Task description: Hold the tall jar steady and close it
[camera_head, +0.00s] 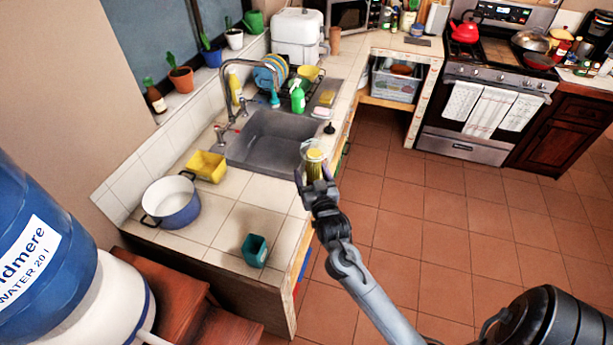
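The tall jar (314,167) stands near the counter's right edge, by the sink's front corner. It looks like clear glass with yellowish contents or a yellow top. A pale, clear round part (307,146) shows just behind its top; I cannot tell whether it is a raised lid. My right gripper (313,175) comes in from the lower right. Its two fingers are spread, one on each side of the jar's lower part in the picture. I cannot tell whether they touch it. My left gripper is not in view.
A sink (268,140) lies behind the jar, with a black plunger-like item (329,128) near it. A yellow tub (206,166), a blue-white pot (172,202) and a teal container (255,250) stand on the counter. Bare tiles lie between them. A large blue water barrel (45,235) is at left.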

